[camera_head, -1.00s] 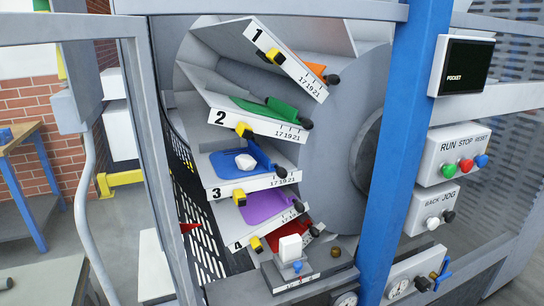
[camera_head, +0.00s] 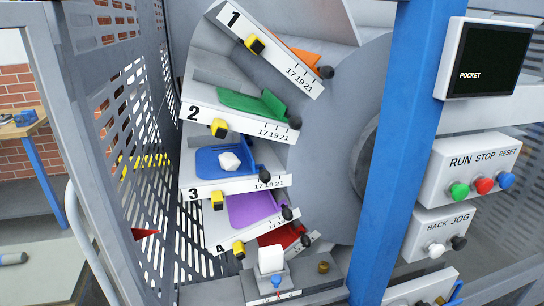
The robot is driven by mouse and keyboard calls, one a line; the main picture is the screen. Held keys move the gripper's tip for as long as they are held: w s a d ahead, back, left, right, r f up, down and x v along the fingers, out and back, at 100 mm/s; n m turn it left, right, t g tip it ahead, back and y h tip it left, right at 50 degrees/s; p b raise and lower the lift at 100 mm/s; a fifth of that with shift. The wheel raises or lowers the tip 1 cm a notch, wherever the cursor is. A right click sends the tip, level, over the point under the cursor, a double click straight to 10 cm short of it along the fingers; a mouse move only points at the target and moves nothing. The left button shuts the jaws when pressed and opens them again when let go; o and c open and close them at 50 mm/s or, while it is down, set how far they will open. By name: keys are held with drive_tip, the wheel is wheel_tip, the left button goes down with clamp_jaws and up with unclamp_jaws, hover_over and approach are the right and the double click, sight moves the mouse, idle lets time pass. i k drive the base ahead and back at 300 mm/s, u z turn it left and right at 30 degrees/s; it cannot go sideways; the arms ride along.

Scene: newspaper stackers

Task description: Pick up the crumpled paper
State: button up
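The crumpled paper (camera_head: 229,161) is a small white faceted lump. It lies on the blue plate (camera_head: 209,163) of the pocket marked 3 (camera_head: 236,186), on the stacker's wheel. The white pocket fronts marked 2 (camera_head: 240,122) and 3 are above and below it. My gripper is not in view, and nothing touches the paper in this view.
Pockets 1 (camera_head: 270,48) and 4 (camera_head: 255,232) hold orange and purple plates. A blue post (camera_head: 400,140) stands right of the wheel, with a button box (camera_head: 474,165) beyond it. A perforated grey panel (camera_head: 135,140) stands at the left. A white block (camera_head: 271,260) sits below.

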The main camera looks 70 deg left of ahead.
sight(229, 162)
drive_tip(key=i, duration=0.4)
drive_tip(key=u, duration=4.3)
